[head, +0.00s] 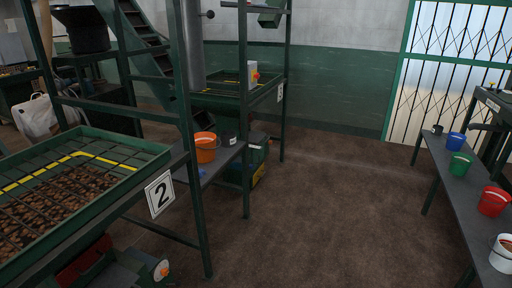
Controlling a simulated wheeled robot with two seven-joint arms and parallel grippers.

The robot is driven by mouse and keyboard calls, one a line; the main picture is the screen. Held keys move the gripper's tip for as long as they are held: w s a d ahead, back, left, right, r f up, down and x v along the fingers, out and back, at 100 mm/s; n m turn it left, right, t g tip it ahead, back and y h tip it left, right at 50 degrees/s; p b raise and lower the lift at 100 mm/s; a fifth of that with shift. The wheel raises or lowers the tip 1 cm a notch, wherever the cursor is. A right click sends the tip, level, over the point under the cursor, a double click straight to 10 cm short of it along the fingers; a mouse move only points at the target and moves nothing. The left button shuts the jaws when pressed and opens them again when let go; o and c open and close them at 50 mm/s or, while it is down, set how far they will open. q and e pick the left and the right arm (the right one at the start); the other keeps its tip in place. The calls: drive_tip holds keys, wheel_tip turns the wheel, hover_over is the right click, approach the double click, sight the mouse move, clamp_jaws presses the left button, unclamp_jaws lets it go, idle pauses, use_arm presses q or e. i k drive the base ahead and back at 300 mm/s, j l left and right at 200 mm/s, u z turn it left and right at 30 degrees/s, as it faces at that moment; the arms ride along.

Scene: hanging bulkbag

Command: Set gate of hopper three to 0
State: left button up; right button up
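A green hopper station (235,99) with a yellow line along its tray stands at the back centre. A small white number sign (280,92) hangs at its right corner, too small to read surely. A light box with a red-orange knob (252,77) sits over this tray. I cannot make out a gate or its setting there. Nearer, at the left, is a grated green hopper (130,150) filled with brown pieces, with a sign reading 2 (159,194). Neither of my grippers is in view.
An orange bucket (205,150) stands on a low shelf between the stations. A dark bench (449,198) at the right holds several buckets. Green posts and stairs (150,45) stand at the left. The brown floor (320,210) in the middle is clear.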

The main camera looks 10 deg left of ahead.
sight(254, 137)
drive_tip(key=i+l+u, duration=0.1)
drive_tip(key=i, duration=0.4)
drive_tip(key=i+l+u, duration=0.1)
drive_tip(key=i+l, duration=0.2)
drive_tip(key=i, duration=0.2)
drive_tip(key=i+l+u, duration=0.1)
drive_tip(key=i+l, duration=0.15)
drive_tip(key=i, duration=0.25)
drive_tip(key=i+l+u, duration=0.1)
drive_tip(key=i+l, duration=0.2)
drive_tip(key=i, duration=0.2)
drive_tip(key=i+l, duration=0.35)
drive_tip(key=i+j+u, duration=0.05)
drive_tip(key=i, duration=0.05)
